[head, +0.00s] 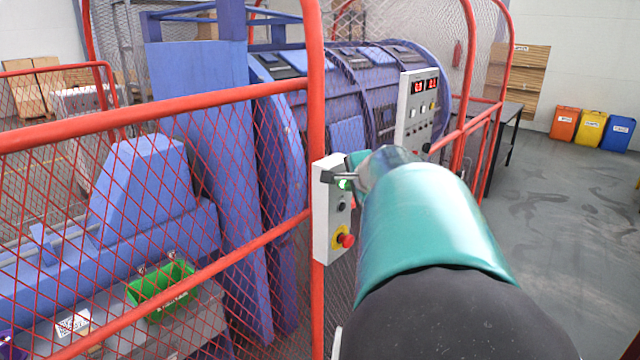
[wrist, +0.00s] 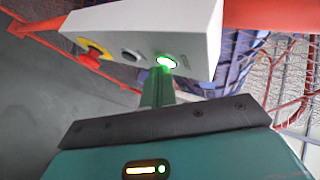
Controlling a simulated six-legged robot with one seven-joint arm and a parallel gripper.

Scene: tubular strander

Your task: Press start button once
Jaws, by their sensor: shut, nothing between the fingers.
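The start button (head: 344,185) is a green lit button at the top of a white control box (head: 322,235) on the red fence post. In the wrist view the start button (wrist: 167,61) glows bright green on the box's face (wrist: 145,28). My gripper (head: 338,177) is shut and empty. Its fingers (wrist: 160,77) point at the button, with the tips right at its lower edge in the wrist view. I cannot tell whether they touch it.
A black button (head: 341,206) and a red emergency stop on yellow (head: 346,241) sit below the start button. Red mesh fencing (head: 160,110) encloses the blue strander (head: 345,85). A larger panel (head: 412,105) with red displays stands behind. Open floor (head: 565,220) lies right.

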